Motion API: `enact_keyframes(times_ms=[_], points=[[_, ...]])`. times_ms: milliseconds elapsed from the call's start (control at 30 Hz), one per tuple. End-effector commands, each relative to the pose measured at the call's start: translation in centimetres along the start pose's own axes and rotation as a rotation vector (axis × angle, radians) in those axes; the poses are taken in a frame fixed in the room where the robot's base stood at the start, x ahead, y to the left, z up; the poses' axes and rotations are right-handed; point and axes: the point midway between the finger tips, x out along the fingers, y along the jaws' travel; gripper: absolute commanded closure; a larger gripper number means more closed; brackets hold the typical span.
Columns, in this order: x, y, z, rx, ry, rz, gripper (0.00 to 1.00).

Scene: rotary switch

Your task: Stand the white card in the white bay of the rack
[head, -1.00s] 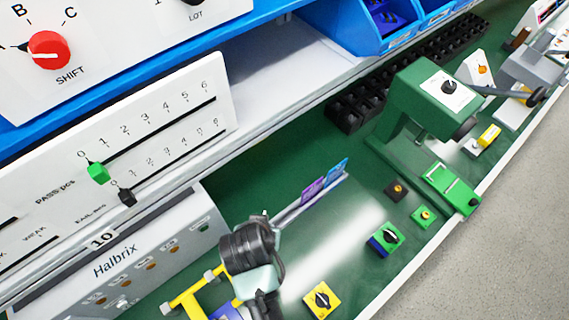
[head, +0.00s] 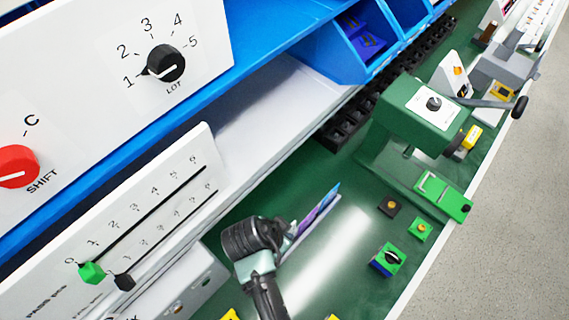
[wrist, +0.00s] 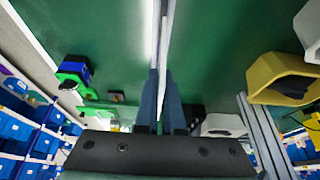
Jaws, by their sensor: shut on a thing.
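My gripper (wrist: 162,78) is shut on the white card (wrist: 163,45), which shows edge-on as a thin pale strip between the two dark fingers in the wrist view. In the head view my dark wrist hides the fingers and the card. The rack (head: 296,243) is a narrow grey rail on the green bench, just right of my wrist. A purple card (head: 311,218) and a blue card (head: 331,196) stand in its far part. My arm covers the near part of the rack, and I cannot make out the white bay.
A green press (head: 420,115) stands at the right. A green-and-blue switch box (head: 388,259), a dark button box (head: 390,206) and a green button box (head: 419,229) sit in front of it. A white slider panel (head: 150,215) rises at the left. Bench between rack and boxes is clear.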

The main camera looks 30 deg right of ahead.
Motion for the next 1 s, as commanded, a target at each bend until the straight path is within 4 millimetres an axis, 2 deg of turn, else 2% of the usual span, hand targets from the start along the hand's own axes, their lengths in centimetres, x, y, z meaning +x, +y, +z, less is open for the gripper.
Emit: enact_keyframes(times_ms=[33, 633, 1000], points=[[-0.2, 0.0, 0.0, -0.001, 0.001, 0.001, 1.00], [4.8, 0.0, 2.0, -0.001, 0.002, 0.000, 1.00], [5.3, 0.0, 2.2, 0.000, 0.002, -0.001, 1.00]])
